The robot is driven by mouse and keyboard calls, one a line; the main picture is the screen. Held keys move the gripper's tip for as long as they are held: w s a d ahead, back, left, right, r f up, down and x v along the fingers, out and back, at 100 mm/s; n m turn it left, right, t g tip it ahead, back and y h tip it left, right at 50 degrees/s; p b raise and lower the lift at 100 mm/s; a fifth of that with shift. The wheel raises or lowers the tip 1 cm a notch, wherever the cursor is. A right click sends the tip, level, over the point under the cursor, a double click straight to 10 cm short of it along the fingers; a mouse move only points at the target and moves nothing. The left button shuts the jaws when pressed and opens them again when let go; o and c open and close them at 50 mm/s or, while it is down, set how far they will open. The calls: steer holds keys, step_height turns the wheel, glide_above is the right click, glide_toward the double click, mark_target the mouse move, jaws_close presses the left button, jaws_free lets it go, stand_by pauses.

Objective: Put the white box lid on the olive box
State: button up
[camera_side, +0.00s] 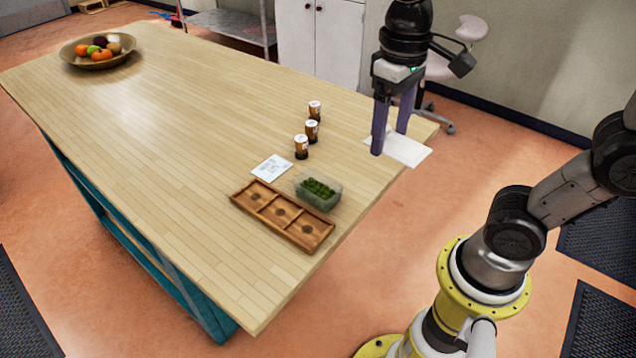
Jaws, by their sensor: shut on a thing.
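The white box lid (408,151) is a flat, thin white panel near the right corner of the table. My gripper (389,143) points down with its two dark fingers at the lid and is shut on it. The lid lies roughly level and reaches past the table's edge in the picture; its exact height is hard to tell. The olive box (331,202) is a small clear open-topped box with green olives in it. It stands on the table, left of and below my gripper in the picture, apart from the lid.
A wooden tray (262,211) with three compartments lies beside the olive box near the table's edge. A white card (271,168) and three small brown jars (301,147) stand close behind. A fruit bowl (72,56) is far left. Much of the wooden table (180,130) is clear.

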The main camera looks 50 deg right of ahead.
steer(key=shift+s+a+r, duration=0.1)
steer(key=shift+a+r, duration=0.1)
steer(key=shift+a, duration=0.2)
steer(key=shift+w+a+n, duration=0.15)
steer(key=shift+w+n, duration=0.05)
steer(key=shift+n, duration=0.1)
steer(key=w+f, duration=0.3)
steer(key=w, duration=0.1)
steer(key=w+a+f, duration=0.1)
steer(key=w+f, duration=0.2)
steer(key=w, duration=0.1)
steer(key=w+a+f, duration=0.1)
steer(key=w+f, duration=0.2)
steer(key=w, duration=0.1)
steer(key=shift+w, duration=0.3)
steer(key=shift+w+f, duration=0.2)
steer(key=shift+f, duration=0.1)
steer(key=shift+w+f, duration=0.15)
steer(key=shift+f, duration=0.7)
steer(key=shift+w+f, duration=0.1)
steer(key=shift+f, duration=0.75)
steer(key=shift+f, duration=0.45)
